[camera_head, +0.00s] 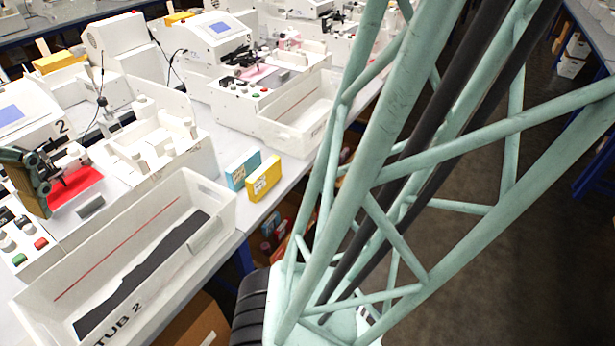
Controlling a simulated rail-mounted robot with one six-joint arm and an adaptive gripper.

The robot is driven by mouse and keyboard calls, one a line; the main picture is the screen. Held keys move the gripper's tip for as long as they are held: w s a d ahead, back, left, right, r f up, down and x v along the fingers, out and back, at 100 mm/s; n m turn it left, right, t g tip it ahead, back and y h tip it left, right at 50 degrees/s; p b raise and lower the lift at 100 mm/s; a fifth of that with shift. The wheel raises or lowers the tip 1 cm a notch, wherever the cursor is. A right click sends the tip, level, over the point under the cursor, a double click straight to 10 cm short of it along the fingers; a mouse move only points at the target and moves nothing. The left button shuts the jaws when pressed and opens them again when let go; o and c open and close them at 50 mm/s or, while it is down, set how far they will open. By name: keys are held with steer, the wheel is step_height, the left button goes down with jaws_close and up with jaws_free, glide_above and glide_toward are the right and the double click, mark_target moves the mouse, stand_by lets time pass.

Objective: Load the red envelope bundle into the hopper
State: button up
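A flat red piece (84,186) lies on the bed of the white machine marked 2 (45,135), at the left, partly under a dark carriage. I cannot tell whether it is an envelope bundle or a single sheet. A dark green jointed part with a brownish slab-like face (30,184) stands at the left edge, just left of the red piece; it appears to be my gripper. Its fingertips are not clear, nor whether it holds anything. A white open-topped holder with posts (170,150) stands right of the red piece; I cannot tell if it is the hopper.
A white tub labelled TUB 2 (222,214) stands in front, with a dark strip inside. A blue box (240,170) and a yellow box (264,180) stand upright beside it. Another white machine (215,38) stands behind. My mint-green lattice column blocks the centre right. Dark floor is open at right.

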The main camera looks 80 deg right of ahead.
steer(key=s+d+n, duration=0.1)
steer(key=s+d, duration=0.1)
steer(key=s, duration=1)
steer(key=shift+d+r+t, duration=0.15)
steer(key=shift+r+t, duration=0.25)
steer(key=shift+w, duration=0.1)
steer(key=shift+w+r, duration=0.1)
steer(key=shift+r, duration=0.05)
steer(key=c, duration=2.3)
